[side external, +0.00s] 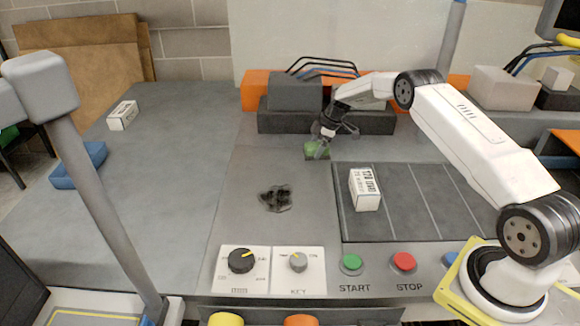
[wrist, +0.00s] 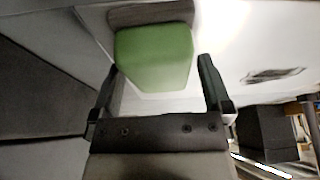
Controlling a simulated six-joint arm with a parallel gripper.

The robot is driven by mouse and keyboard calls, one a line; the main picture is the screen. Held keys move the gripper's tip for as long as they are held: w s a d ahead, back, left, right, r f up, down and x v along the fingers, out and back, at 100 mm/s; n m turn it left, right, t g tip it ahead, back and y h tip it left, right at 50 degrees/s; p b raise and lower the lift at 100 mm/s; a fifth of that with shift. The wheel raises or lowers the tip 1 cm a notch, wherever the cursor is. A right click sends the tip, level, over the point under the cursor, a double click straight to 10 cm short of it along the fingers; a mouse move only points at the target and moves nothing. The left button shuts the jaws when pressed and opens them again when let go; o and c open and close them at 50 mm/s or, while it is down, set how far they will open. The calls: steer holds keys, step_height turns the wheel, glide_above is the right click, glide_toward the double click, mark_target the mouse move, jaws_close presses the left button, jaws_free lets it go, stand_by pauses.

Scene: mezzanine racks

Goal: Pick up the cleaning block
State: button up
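The cleaning block is green with a dark grey layer on one side. In the side external view, the cleaning block (side external: 313,152) is on the grey work surface, in front of the dark boxes and partly hidden by my gripper (side external: 325,142). In the wrist view, the cleaning block (wrist: 154,52) shows between and just beyond the fingertips of my gripper (wrist: 158,68). The fingers are apart, with a visible gap on the right and a narrower one on the left. Whether a finger touches the block is unclear.
A white printed box (side external: 365,190) stands on the dark panel to the right. A dark smudge (side external: 275,198) marks the surface in front. Dark boxes (side external: 295,92) with cables stand behind. Knobs and START and STOP buttons (side external: 403,262) line the front. A blue tray (side external: 78,165) is far left.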

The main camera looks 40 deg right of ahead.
mark_target(313, 146)
steer(key=c, duration=1.1)
steer(key=shift+o, duration=0.2)
steer(key=shift+r, duration=0.1)
steer(key=shift+s+r, duration=0.15)
steer(key=shift+r, duration=1.5)
steer(key=s+a+r, duration=0.4)
steer(key=s+r, duration=0.5)
steer(key=s, duration=0.4)
steer(key=shift+r, duration=0.25)
